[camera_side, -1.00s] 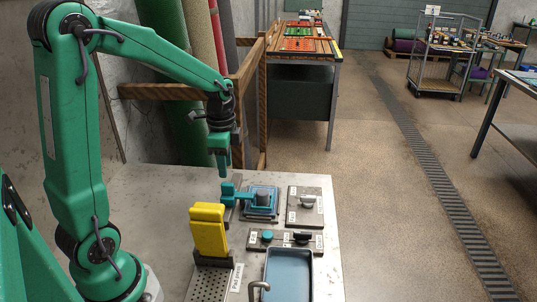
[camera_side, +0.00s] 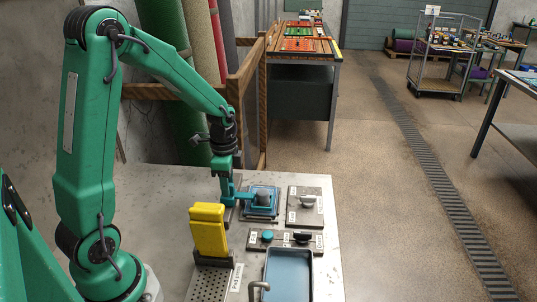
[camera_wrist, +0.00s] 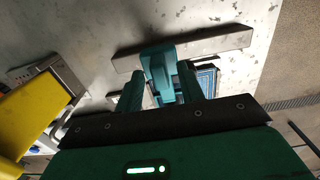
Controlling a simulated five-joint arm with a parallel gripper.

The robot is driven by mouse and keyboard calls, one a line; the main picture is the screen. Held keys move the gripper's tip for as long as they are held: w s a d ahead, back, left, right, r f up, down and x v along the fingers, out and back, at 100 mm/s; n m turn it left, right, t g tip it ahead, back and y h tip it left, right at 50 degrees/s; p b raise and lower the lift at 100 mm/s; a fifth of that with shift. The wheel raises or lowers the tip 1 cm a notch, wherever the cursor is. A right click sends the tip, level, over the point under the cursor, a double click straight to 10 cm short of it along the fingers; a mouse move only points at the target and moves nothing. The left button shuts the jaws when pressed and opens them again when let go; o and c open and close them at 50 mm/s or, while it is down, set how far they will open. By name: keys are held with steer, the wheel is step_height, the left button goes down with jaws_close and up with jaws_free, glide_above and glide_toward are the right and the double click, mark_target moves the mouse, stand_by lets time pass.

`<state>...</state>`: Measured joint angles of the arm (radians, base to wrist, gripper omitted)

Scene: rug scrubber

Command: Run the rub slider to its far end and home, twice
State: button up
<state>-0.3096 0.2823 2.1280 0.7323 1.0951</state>
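The rub slider's teal handle (camera_wrist: 161,67) stands between the two fingers of my gripper (camera_wrist: 163,88) in the wrist view. The fingers are spread, one on each side of it, with a gap visible between them; contact with the handle is hard to tell. In the side view my gripper (camera_side: 228,195) reaches down at the handle, hiding most of it. A teal arm (camera_side: 243,196) runs right from there to a grey block (camera_side: 263,197) over a blue pad (camera_side: 262,211). A pale metal bar (camera_wrist: 215,43) lies behind the handle in the wrist view.
A yellow upright holder (camera_side: 208,230) stands close in front of the slider. A panel with a knob (camera_side: 307,203) is right of the pad. A control strip (camera_side: 268,238) and a blue-grey tray (camera_side: 288,276) lie nearer. Bare tabletop (camera_side: 160,195) is to the left.

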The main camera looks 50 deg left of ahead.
steer(key=shift+f, duration=0.5)
jaws_close()
steer(key=shift+a, duration=0.1)
steer(key=shift+w+a, duration=2.25)
steer(key=shift+w, duration=0.1)
